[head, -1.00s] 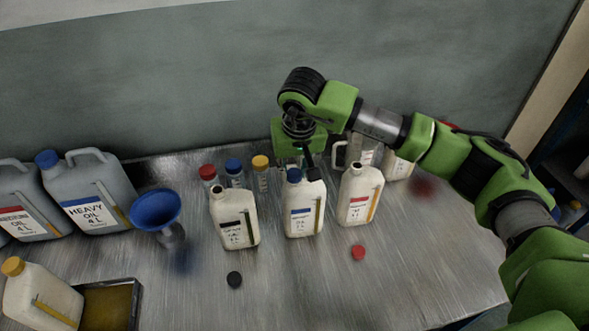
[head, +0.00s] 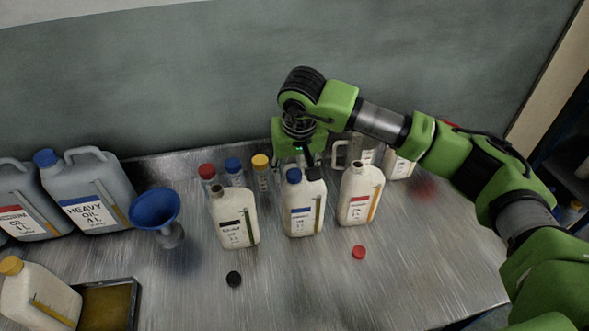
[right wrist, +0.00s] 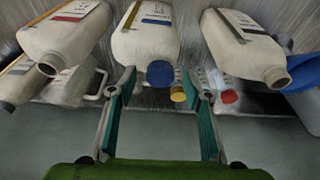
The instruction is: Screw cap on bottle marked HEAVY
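The middle white bottle (head: 303,214) has a blue label, whose print is too small to read, and stands upright on the metal table. A blue cap (head: 293,176) sits on its neck; I cannot tell how tightly. My right gripper (head: 298,166) is just behind and above that cap. In the right wrist view the gripper (right wrist: 159,88) is open, with the blue cap (right wrist: 160,74) at the gap between its fingertips and no clear contact. A large grey jug (head: 88,195) at the left reads HEAVY OIL 4 L. My left gripper is not in view.
Uncapped white bottles stand on either side, black-labelled (head: 234,220) and red-labelled (head: 360,194). A black cap (head: 234,279) and a red cap (head: 359,252) lie in front. Capped small containers (head: 234,172) stand behind. A blue funnel (head: 155,208) is at left.

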